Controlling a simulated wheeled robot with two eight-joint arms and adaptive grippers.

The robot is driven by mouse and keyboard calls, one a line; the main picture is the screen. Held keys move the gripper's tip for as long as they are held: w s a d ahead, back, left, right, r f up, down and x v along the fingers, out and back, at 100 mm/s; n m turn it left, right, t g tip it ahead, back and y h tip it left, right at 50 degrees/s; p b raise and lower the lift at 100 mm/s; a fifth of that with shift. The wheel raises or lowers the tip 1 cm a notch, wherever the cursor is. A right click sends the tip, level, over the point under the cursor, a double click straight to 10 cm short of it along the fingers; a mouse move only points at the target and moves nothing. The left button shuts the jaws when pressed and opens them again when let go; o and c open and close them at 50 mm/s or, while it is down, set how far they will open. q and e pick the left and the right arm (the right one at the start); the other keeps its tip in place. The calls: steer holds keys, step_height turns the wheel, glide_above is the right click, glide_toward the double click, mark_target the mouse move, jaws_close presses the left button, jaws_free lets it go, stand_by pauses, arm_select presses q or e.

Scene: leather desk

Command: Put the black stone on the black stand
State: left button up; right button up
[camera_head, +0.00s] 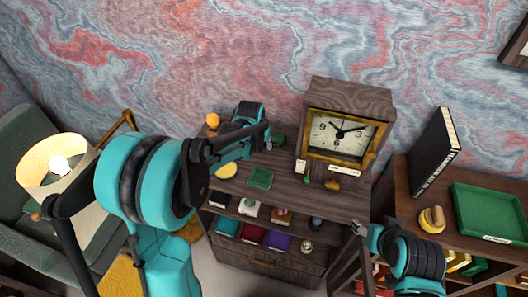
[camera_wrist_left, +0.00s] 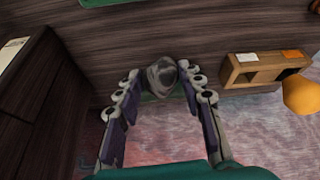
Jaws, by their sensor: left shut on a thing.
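My left gripper (camera_head: 267,142) is over the back of the desk top, left of the clock. In the left wrist view, the left gripper (camera_wrist_left: 161,84) is shut on a dark grey-black stone (camera_wrist_left: 161,74), which sits between its fingertips. The stone is not clear in the head view. A dark green thing (camera_head: 279,139) lies beside or under the fingers. A black flat item (camera_head: 218,199) is on the shelf below the desk top, at its left end; I cannot tell if it is the black stand. My right gripper (camera_head: 359,229) is right of the desk, its jaws unclear.
The desk top holds a clock (camera_head: 340,134), a green tray (camera_head: 260,177), an orange ball (camera_head: 212,120) and a wooden holder (camera_wrist_left: 250,71). White (camera_head: 250,207) and brown (camera_head: 283,215) items share the shelf. A side table with a large green tray (camera_head: 490,212) stands right.

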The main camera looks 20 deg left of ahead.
mark_target(261, 157)
arm_select(q)
steer(key=shift+w+f, duration=0.1)
steer(key=shift+f, duration=0.35)
step_height(261, 157, down, 3)
steer(key=shift+f, duration=0.1)
steer(key=shift+f+b, duration=0.1)
steer(key=shift+b, duration=0.25)
steer(key=o, duration=1.2)
